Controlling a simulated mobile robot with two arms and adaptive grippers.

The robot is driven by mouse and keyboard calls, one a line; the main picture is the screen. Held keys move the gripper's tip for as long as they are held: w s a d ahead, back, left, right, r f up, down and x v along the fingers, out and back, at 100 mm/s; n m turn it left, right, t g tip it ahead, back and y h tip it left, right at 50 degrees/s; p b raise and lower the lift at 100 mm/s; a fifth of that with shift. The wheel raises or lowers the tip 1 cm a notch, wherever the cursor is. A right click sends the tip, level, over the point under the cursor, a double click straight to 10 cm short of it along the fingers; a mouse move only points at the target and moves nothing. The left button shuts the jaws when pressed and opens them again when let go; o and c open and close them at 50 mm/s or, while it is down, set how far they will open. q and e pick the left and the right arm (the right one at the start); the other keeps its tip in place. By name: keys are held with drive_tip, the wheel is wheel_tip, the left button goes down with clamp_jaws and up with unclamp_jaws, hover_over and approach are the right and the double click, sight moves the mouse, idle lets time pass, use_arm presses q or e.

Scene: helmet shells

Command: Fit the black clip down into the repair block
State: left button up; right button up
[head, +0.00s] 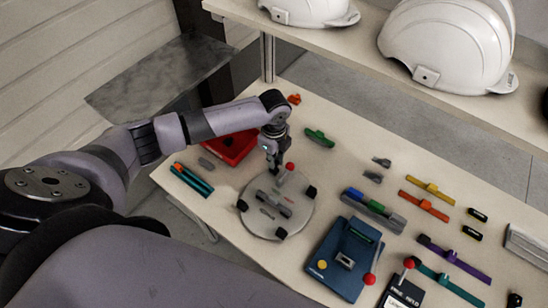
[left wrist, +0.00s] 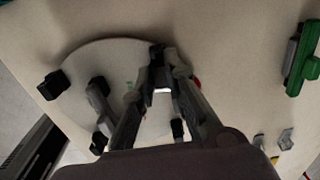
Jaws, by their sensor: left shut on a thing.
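My left gripper (head: 274,168) points down over the back part of the round grey plate (head: 252,225). In the left wrist view its fingertips (left wrist: 160,60) are closed on a small dark piece (left wrist: 157,52), which looks like the black clip; its outline is mostly hidden by the fingers. A grey block with dark parts (head: 273,203), seemingly the repair block, sits in the middle of the plate, in front of the gripper. It shows partly in the left wrist view (left wrist: 98,92), left of the fingers. The held piece looks apart from it. My right gripper is out of view.
Black clamps (head: 312,192) and a red-knobbed lever (head: 290,166) stand at the plate's rim. A blue fixture (head: 340,270) is to the right. A red tray (head: 230,147) lies behind left. Coloured strips (head: 425,205) and small black pieces (head: 477,214) lie right, below a helmet shelf (head: 400,80).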

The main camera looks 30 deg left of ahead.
use_arm(q)
drive_tip(key=shift+p, duration=0.35)
drive_tip(key=shift+f+b, duration=0.7)
drive_tip(key=shift+f, duration=0.5)
drive_tip(key=o, duration=0.8)
drive_tip(key=shift+r, duration=0.15)
wheel_tip(320, 180, up, 12)
drive_tip(key=shift+f, duration=0.15)
idle(0.3)
idle(0.5)
